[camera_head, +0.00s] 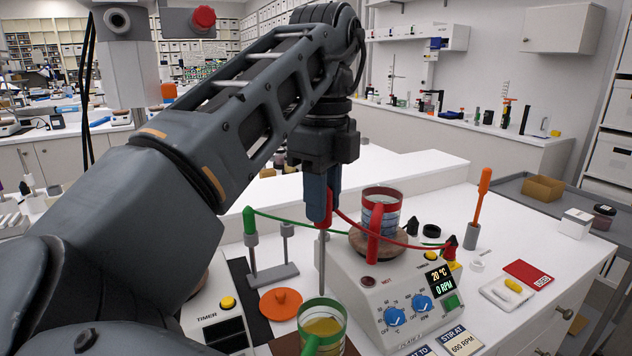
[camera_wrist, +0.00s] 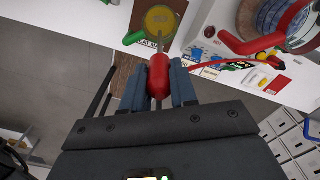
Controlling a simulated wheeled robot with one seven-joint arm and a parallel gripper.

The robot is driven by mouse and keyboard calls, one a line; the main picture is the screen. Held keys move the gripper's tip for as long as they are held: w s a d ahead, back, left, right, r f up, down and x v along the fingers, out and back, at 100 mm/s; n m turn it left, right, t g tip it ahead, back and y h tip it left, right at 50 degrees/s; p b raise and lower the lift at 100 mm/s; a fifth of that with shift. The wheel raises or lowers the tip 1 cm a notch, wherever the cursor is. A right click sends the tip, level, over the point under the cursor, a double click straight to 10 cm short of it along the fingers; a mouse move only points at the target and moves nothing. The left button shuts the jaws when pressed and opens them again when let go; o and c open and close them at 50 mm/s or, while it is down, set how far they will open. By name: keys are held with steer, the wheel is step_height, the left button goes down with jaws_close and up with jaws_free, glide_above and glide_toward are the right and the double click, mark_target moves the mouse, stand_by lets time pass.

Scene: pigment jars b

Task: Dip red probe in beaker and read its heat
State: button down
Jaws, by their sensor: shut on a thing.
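My gripper (camera_head: 321,190) is shut on the upright red probe (camera_head: 324,207); in the wrist view the red handle (camera_wrist: 159,76) sits between the blue fingers. Its metal rod points down to the rim of the green-rimmed beaker (camera_head: 335,309) of yellow liquid, also in the wrist view (camera_wrist: 160,20). I cannot tell whether the tip is inside. A red-handled beaker (camera_head: 383,192) stands on the hotplate (camera_head: 375,291). Its display (camera_head: 440,281) reads 20 °C and 0 RPM. The red cable runs from the probe to the hotplate's back right corner.
A green probe (camera_head: 249,220) stands in a metal stand (camera_head: 274,273) at left. An orange disc (camera_head: 281,302) lies before it. An orange-handled tool (camera_head: 483,185) stands in a grey holder at right. A red card (camera_head: 528,273) and tray (camera_head: 507,294) lie at the right front.

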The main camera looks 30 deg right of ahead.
steer(key=shift+f+b, duration=2.95)
steer(key=shift+f, duration=2.95)
stand_by(0.9)
